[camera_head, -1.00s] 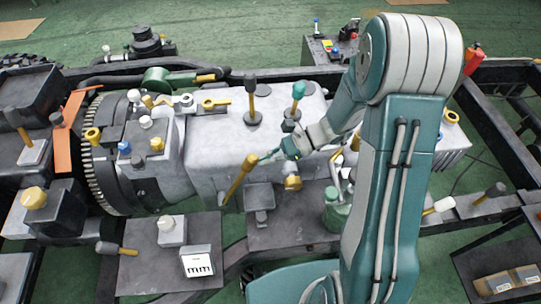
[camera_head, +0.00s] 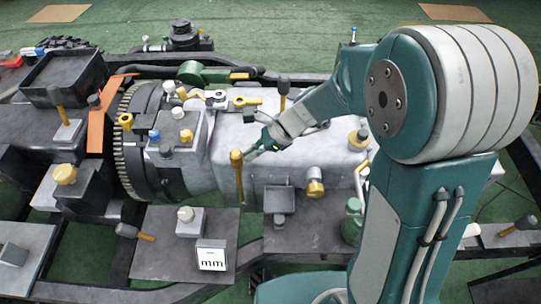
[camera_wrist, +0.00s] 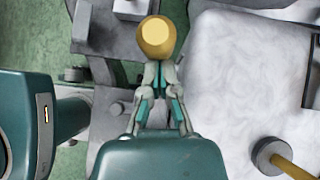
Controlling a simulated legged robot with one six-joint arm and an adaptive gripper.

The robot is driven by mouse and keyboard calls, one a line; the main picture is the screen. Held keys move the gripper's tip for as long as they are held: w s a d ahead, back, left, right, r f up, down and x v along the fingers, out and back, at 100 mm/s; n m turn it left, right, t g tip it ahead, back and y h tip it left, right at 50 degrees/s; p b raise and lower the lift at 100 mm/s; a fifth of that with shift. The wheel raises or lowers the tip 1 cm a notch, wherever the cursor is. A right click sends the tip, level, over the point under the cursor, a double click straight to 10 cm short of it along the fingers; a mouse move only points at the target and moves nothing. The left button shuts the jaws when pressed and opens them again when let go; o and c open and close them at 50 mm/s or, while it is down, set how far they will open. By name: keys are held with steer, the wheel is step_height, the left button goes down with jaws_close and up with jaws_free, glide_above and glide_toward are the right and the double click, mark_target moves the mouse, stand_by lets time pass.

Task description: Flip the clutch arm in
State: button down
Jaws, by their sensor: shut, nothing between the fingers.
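A yellow lever with a round knob (camera_head: 237,160) stands at the near side of the grey gearbox housing, nearly upright and leaning slightly left. I take it for the clutch arm, though no label shows. My gripper (camera_head: 254,152) is at its right, close to the knob, with its fingers shut and empty. In the wrist view the yellow knob (camera_wrist: 156,38) sits just beyond my shut fingertips (camera_wrist: 158,72). Whether they touch cannot be told. The knob hides the lever's shaft there.
The grey gearbox housing (camera_head: 222,140) lies behind the lever, with other levers and yellow fittings (camera_head: 315,186) around it. A large toothed ring (camera_head: 125,150) is at left. A dark plate with a box marked "mm" (camera_head: 211,255) is in front.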

mark_target(237, 150)
steer(key=a, duration=0.3)
steer(key=shift+a+r+h, duration=0.2)
steer(key=shift+a+h, duration=0.1)
steer(key=shift+w+a+r, duration=0.1)
steer(key=shift+a, duration=0.05)
